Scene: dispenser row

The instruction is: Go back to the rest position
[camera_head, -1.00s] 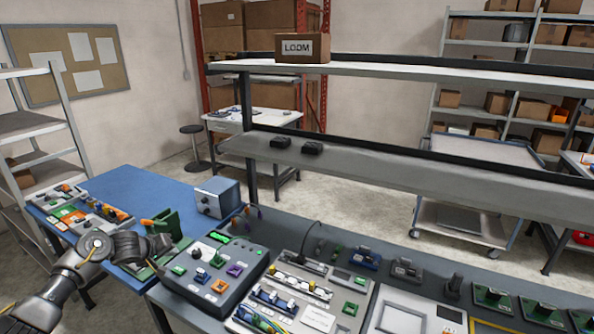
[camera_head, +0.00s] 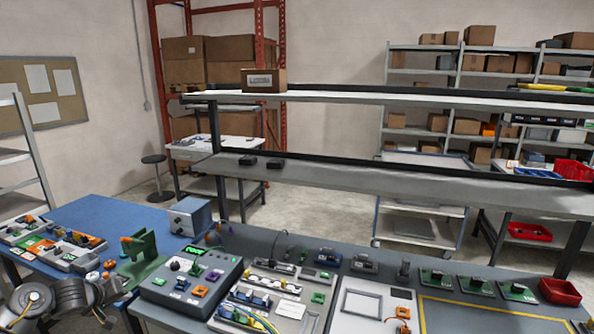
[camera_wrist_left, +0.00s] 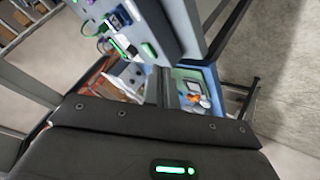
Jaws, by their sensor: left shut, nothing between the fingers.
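My left gripper (camera_head: 112,289) is low at the left of the head view, in front of the blue table top (camera_head: 85,212). It is shut and holds nothing. Its fingers are small and hard to make out there. In the left wrist view the dark gripper body with a green light fills the bottom, and the shut fingers (camera_wrist_left: 166,88) point away over the table area. My right gripper is in neither view.
A green stand (camera_head: 142,255) and a grey box with knobs (camera_head: 190,217) are close to the left arm. A control panel with coloured buttons (camera_head: 192,280) lies to its right. A shelf (camera_head: 400,178) runs above the bench. Floor shows behind.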

